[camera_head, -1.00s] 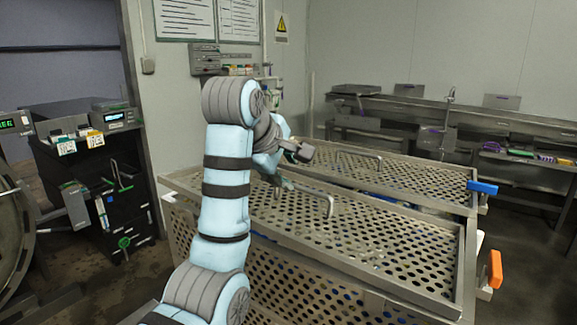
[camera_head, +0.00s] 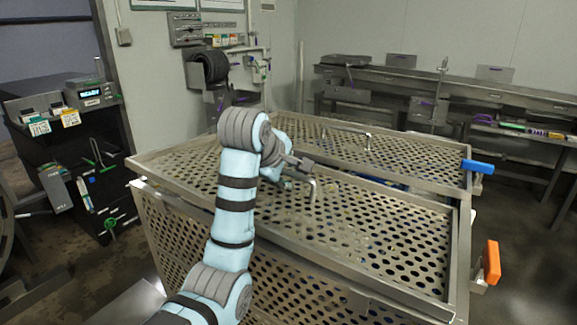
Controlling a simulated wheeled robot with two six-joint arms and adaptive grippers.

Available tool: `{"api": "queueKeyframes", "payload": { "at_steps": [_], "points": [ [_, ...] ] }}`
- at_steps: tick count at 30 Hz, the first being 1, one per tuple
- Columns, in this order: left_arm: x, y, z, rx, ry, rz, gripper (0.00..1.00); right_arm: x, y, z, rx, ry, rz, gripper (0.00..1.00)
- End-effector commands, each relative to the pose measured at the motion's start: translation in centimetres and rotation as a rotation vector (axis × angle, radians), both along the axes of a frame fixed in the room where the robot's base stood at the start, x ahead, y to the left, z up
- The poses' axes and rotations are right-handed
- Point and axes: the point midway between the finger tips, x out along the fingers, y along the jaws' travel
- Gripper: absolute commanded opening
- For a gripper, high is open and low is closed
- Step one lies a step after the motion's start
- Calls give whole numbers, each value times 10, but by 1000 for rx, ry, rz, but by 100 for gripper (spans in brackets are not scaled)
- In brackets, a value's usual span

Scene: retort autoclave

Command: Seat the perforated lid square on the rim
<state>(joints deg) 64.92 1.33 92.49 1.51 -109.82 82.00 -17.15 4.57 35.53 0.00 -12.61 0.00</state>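The perforated lid (camera_head: 375,235) is a flat grey metal panel with round holes and a raised bar handle (camera_head: 314,188). It lies over the near part of a perforated metal basket (camera_head: 290,290). Its left corner sits slightly above the basket's side; I cannot tell whether it touches the rim all along. My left gripper (camera_head: 299,167) is at the handle, partly hidden by my forearm. I cannot tell whether its fingers close on the bar. My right gripper is not in view.
A second perforated panel (camera_head: 425,170) with its own handle lies behind, with a gap between the two at the right. Blue (camera_head: 478,167) and orange (camera_head: 491,262) blocks stick out on the right. A black cabinet (camera_head: 85,160) stands left. Floor at the right is clear.

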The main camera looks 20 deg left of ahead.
Motion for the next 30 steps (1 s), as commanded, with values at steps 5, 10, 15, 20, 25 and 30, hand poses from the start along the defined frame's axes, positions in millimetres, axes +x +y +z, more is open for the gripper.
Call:
{"api": "queueKeyframes", "payload": {
  "at_steps": [5, 10, 15, 20, 25, 30],
  "points": [
    [-1, 5, 0, 1, -1, 8, 36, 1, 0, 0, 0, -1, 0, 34],
    [-2, 6, 0, 1, -1, 10, 18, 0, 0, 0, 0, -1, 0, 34],
    [-2, 5, 0, 0, 0, 9, 0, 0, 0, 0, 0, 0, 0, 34],
    [-1, 4, -1, -1, 1, 7, 0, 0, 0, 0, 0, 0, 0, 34],
    [-1, 2, -1, -1, 3, 6, 0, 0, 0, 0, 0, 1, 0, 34],
    [-2, -5, -2, -3, 4, 2, 0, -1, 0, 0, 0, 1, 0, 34]
  ]
}}
